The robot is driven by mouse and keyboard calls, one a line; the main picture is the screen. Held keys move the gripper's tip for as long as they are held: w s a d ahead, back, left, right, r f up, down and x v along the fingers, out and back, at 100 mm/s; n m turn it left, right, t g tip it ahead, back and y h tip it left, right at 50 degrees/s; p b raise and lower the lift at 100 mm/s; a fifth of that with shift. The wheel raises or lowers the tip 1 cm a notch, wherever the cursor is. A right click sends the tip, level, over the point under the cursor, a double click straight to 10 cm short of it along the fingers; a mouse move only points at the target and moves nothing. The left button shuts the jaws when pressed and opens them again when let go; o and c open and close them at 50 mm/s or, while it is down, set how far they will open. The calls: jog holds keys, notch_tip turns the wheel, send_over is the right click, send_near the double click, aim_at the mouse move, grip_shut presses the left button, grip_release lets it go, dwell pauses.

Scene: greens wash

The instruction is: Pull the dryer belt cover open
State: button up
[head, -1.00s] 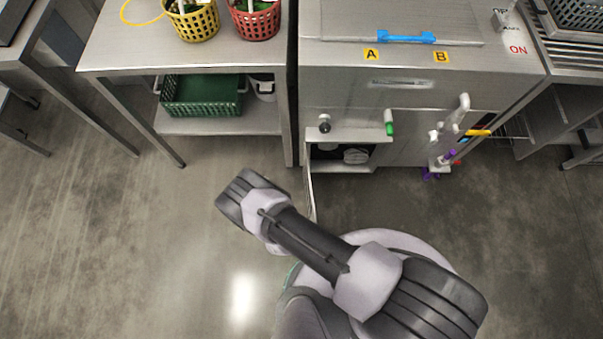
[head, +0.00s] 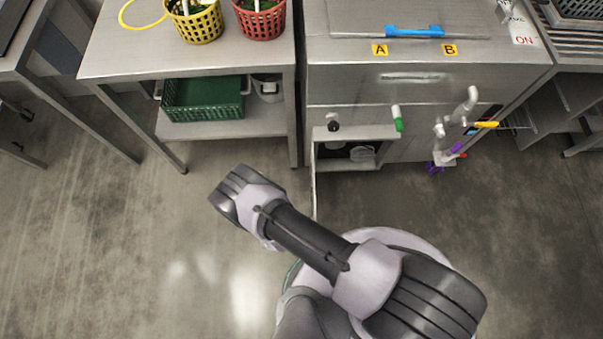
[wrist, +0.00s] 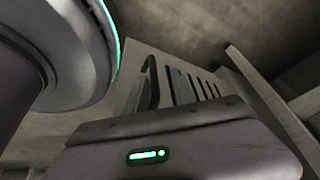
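The dryer belt cover appears to be the thin panel (head: 315,182) at the lower left of the steel machine, seen nearly edge-on in the head view. It stands swung out from the front, beside an open compartment (head: 350,154). In the wrist view a pale panel with dark slots and a dark bar handle (wrist: 152,82) shows beyond my gripper; it looks like the same cover. My gripper (wrist: 185,150) shows only as a grey housing with a green light. Its fingertips are hidden, so contact with the handle cannot be told. My gripper does not show in the head view.
The steel machine (head: 345,86) carries a blue handle (head: 414,31), a green-tipped lever (head: 398,122) and pipes at its right. A steel table (head: 120,45) with yellow (head: 196,22) and red baskets (head: 261,20) stands left. The floor left of my arm is clear.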

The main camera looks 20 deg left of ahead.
jog(key=shift+o, duration=0.6)
jog(key=shift+d, duration=0.1)
jog(key=shift+s, duration=0.1)
jog(key=p+v, duration=0.7)
jog(key=v, duration=1)
jog(key=shift+r, duration=0.2)
